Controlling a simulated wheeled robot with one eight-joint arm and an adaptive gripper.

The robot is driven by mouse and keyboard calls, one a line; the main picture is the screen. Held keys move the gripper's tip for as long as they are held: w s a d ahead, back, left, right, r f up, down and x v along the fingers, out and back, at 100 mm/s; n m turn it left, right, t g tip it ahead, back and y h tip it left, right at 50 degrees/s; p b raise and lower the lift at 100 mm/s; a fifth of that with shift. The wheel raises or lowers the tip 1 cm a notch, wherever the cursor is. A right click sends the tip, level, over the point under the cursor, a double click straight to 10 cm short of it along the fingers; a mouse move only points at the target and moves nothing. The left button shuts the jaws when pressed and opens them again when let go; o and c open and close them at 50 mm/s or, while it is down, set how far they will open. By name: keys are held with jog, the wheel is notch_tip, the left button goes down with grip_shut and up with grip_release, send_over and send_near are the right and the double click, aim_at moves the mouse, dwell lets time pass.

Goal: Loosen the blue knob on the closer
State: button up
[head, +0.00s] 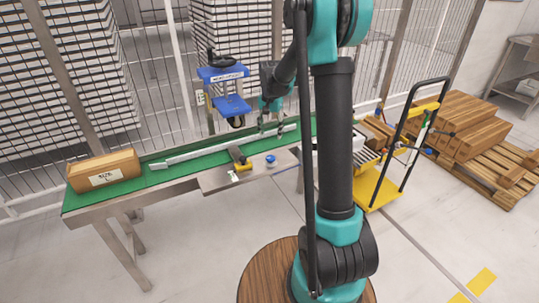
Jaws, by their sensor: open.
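A small round blue knob (271,159) sits at the front edge of the green-topped bench (170,180), on a grey plate. A blue stand (232,104) with a white label and a black top part stands behind the bench. I cannot tell for sure which of these is the closer. My gripper (270,129) hangs over the far side of the green top, near the right part of a long pale bar. It is behind and above the blue knob, apart from it. It is open and appears empty; its fingers are small and dark in the head view.
A labelled brown box (103,172) sits at the bench's left end. A black and yellow tool (240,160) lies left of the knob. The long pale bar (205,150) lies along the green top. A yellow trolley (378,188) and stacked brown boxes (470,125) stand right. Mesh fencing runs behind.

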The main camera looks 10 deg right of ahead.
aim_at(271, 157)
notch_tip(271, 157, down, 12)
jog(key=shift+d+r, duration=0.1)
jog(key=shift+c, duration=0.5)
jog(key=c, duration=1.1)
jog(key=shift+o, duration=0.2)
jog(key=shift+n, duration=2.9)
jog(key=o, duration=1.2)
jog(key=shift+c, duration=0.2)
